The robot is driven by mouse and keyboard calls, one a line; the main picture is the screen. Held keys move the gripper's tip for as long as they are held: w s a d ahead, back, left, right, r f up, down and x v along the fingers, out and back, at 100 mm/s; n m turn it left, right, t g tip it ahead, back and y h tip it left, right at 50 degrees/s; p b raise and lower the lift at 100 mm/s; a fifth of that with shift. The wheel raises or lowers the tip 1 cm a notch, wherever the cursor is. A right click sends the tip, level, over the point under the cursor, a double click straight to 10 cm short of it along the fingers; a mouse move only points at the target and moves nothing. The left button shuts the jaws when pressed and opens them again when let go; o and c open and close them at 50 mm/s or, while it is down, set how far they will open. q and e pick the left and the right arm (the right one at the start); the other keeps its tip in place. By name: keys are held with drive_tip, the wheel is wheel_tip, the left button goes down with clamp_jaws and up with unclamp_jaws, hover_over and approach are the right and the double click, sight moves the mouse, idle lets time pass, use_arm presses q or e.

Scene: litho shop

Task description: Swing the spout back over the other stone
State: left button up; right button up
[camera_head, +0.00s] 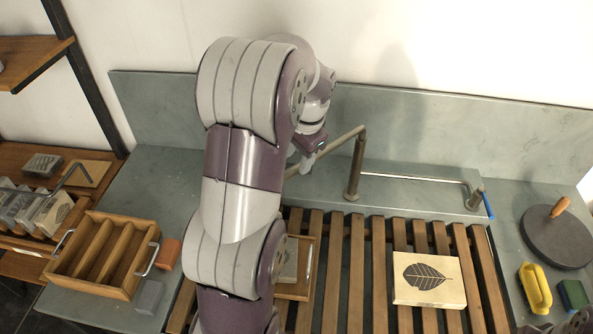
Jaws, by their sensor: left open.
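The spout (335,143) is a bronze-grey pipe on an upright post (353,178) behind the slatted rack. Its arm points left and toward the front, and its far end is partly hidden by my left arm. My left gripper (306,163) is open at the spout's left part; I cannot tell whether it touches the pipe. One stone (428,280), pale with a dark leaf print, lies on the right half of the rack. Another grey stone (289,262) sits in a wooden frame on the left half, mostly hidden by my arm.
A slotted wooden tray (107,255) with metal handles stands left, near an orange block (168,254) and a grey block (149,297). A round grey disc (556,238) with a knob, a yellow-handled tool (535,287) and a green block (573,295) lie right. A grey splashback (420,130) rises behind.

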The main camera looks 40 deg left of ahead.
sight(294, 169)
use_arm(q)
drive_tip(key=f, duration=0.1)
drive_tip(key=a+f, duration=0.1)
drive_tip(key=f, duration=0.1)
drive_tip(key=shift+w+a+p, duration=0.25)
drive_tip(key=shift+a+p, duration=0.05)
drive_tip(key=shift+s+f, duration=0.15)
drive_tip(key=shift+f, duration=0.2)
drive_tip(key=shift+s+d, duration=0.25)
drive_tip(key=shift+d, duration=0.15)
drive_tip(key=shift+w+a+f, duration=0.1)
drive_tip(key=shift+w+a, duration=0.1)
drive_tip(key=shift+a, duration=0.05)
clamp_jaws()
drive_tip(key=shift+d, duration=0.15)
use_arm(e)
drive_tip(key=shift+a+r, duration=0.2)
drive_tip(key=shift+r, duration=0.45)
